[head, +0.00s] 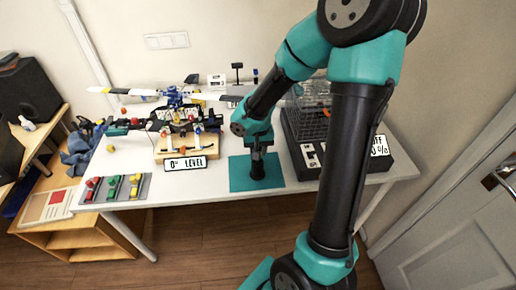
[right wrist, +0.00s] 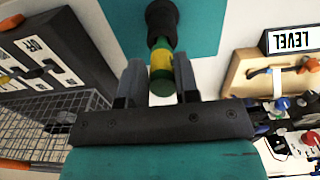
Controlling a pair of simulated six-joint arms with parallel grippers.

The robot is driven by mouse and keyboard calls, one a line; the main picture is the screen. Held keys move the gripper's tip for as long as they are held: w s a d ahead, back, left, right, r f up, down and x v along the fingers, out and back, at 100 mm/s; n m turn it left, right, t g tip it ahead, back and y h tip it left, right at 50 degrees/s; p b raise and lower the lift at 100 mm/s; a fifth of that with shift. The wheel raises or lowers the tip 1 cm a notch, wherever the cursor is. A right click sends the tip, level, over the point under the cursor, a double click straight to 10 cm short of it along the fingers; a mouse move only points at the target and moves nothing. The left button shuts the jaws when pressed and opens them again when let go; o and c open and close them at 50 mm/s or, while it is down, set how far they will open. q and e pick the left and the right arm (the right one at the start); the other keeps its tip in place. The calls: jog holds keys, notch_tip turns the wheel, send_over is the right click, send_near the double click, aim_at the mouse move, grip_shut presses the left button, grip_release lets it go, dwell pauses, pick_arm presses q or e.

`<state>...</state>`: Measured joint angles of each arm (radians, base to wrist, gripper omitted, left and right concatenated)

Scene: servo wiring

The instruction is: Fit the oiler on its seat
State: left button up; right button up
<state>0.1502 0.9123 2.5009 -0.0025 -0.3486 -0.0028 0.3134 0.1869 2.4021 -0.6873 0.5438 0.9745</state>
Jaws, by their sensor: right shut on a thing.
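My right gripper (right wrist: 160,85) points down over the teal mat (head: 238,178). Its two fingers are shut around a small green and yellow cylinder (right wrist: 161,60), which appears to be the oiler. A black rounded part (right wrist: 161,18) lies beyond it over the mat; I cannot tell whether it is joined to the cylinder. In the head view the gripper (head: 258,155) and a black piece (head: 258,172) below it overlap, and the cylinder's colours are hidden. I cannot make out the oiler's seat. My left gripper is not clearly seen.
A wooden stand (head: 185,151) with a LEVEL sign (head: 186,164) is left of the mat. A rotor model (head: 173,97) stands behind it. A wire cage (head: 306,125) on a black base is to the right. A grey tray (head: 98,199) with coloured pieces lies at the left front.

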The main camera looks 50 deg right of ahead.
jog(key=shift+f, duration=0.95)
dwell(0.5)
jog(key=o, duration=1)
notch_tip(320, 180, up, 17)
jog(key=shift+r, duration=0.2)
jog(key=shift+a, duration=0.1)
